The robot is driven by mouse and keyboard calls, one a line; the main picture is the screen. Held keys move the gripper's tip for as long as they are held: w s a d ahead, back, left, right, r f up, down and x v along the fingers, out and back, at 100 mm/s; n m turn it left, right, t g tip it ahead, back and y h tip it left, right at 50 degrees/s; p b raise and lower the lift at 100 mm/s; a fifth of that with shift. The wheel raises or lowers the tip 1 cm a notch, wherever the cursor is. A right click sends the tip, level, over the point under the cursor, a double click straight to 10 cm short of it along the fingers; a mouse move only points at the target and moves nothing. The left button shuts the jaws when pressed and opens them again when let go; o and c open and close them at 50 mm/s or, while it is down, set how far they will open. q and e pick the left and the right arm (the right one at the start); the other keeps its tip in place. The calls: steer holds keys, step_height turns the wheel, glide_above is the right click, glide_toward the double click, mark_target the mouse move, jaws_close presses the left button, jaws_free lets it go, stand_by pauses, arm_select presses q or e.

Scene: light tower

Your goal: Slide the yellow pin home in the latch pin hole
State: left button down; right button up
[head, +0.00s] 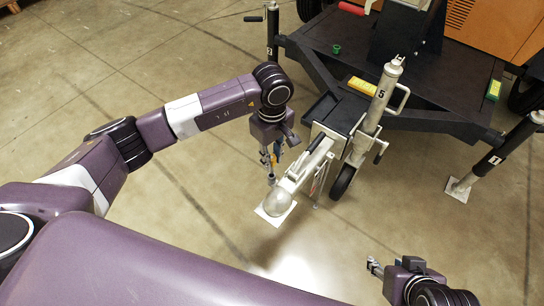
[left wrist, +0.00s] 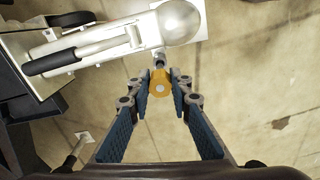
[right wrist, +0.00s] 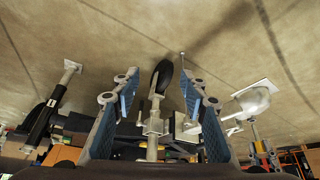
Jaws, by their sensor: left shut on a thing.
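The yellow pin (left wrist: 160,85) shows its round yellow head end-on between the fingertips of my left gripper (left wrist: 161,80) in the left wrist view. A short grey tip reaches from it towards the side of the white hitch coupler (left wrist: 105,42), just under the rounded silver dome (left wrist: 180,22). I cannot tell whether the tip is inside the latch pin hole; the hole itself is hidden. In the head view my left gripper (head: 269,166) is beside the coupler (head: 283,198), on its left. My right gripper (head: 375,266) is open and empty; its spread fingers show in the right wrist view (right wrist: 160,88).
The trailer deck (head: 420,95) with its tongue jack (head: 382,95) and small wheel (head: 342,182) lies behind the coupler. An outrigger leg (head: 490,160) stands at right on a white pad. A white plate (head: 262,214) lies under the coupler. Concrete floor around is clear.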

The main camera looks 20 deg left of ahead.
steer(key=shift+w+a+r, duration=0.1)
steer(key=shift+w, duration=0.25)
steer(key=shift+w+a+r+t, duration=0.1)
steer(key=shift+w+r+t, duration=0.05)
steer(key=shift+w+t, duration=0.2)
steer(key=shift+w+r, duration=0.1)
steer(key=shift+w, duration=0.1)
stand_by(0.5)
arm_select(q)
steer(key=shift+b, duration=0.3)
arm_select(e)
steer(key=shift+w+a+r+t, duration=0.25)
steer(key=shift+w+t, duration=0.1)
steer(key=shift+w, duration=0.2)
steer(key=shift+w+a+r+y, duration=0.1)
steer(key=shift+w+r+y, duration=0.05)
steer(key=shift+w+y, duration=0.2)
steer(key=shift+w+a+r+t, duration=0.1)
steer(key=shift+w+r+t, duration=0.1)
steer(key=shift+w+t, duration=0.2)
stand_by(0.4)
arm_select(q)
steer(key=shift+f+b, duration=0.25)
steer(key=shift+b, duration=0.15)
arm_select(e)
steer(key=w+r, duration=0.1)
steer(key=w+a+r+t, duration=0.1)
steer(key=shift+w, duration=0.4)
